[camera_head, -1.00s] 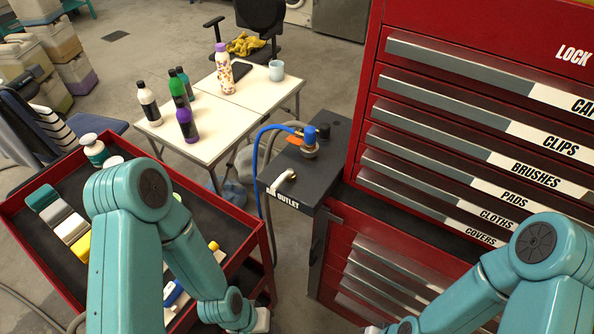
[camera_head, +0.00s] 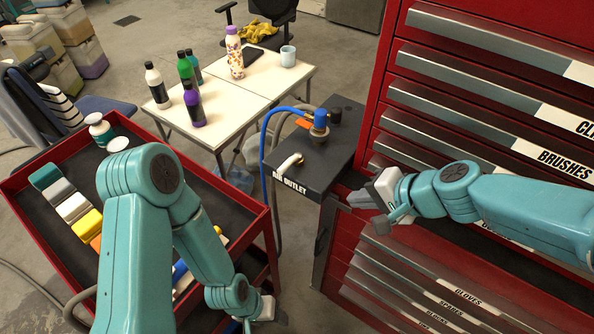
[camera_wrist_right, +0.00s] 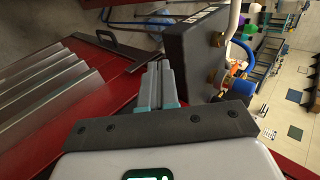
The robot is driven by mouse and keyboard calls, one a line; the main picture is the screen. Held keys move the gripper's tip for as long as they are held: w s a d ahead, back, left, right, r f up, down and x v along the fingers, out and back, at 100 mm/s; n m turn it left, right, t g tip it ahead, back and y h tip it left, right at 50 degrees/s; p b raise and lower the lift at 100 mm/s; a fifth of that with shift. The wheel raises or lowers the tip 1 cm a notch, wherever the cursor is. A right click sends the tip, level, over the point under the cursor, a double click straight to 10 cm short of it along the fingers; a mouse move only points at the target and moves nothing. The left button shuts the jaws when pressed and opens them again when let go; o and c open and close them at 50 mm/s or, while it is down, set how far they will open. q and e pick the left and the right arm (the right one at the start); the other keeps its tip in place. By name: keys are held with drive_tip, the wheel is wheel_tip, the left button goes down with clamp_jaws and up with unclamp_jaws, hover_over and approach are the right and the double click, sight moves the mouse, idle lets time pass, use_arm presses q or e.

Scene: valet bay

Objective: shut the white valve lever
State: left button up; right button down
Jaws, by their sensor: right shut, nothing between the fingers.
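In the right wrist view the lever (camera_wrist_right: 233,18) shows as a pale bent bar at the top, right of centre, beside the box. My right gripper (camera_head: 368,207) is shut and empty, to the right of and nearer than the lever, in front of the red drawers and apart from the lever. Its closed fingers (camera_wrist_right: 158,85) point toward the box in the wrist view. My left gripper (camera_head: 272,318) is low by the red cart; its fingers are not clear.
The red tool cabinet (camera_head: 400,100) with labelled drawers fills the right. A blue hose (camera_head: 266,140) and an orange part are on the box. A red cart (camera_head: 262,215) with sponges stands left. White tables (camera_head: 235,105) with bottles stand behind.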

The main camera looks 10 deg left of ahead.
wheel_tip(320, 180, up, 10)
drive_tip(key=a+y, duration=0.2)
drive_tip(key=shift+s+a+n, duration=0.3)
drive_tip(key=shift+a, duration=0.1)
approach(288, 167)
drive_tip(key=x, duration=0.6)
drive_tip(key=shift+a+f+p, duration=0.25)
drive_tip(key=shift+f+p, duration=0.05)
drive_tip(key=shift+p, duration=0.05)
drive_tip(key=shift+w, duration=0.1)
drive_tip(key=shift+a+t, duration=0.15)
drive_tip(key=shift+t, duration=0.15)
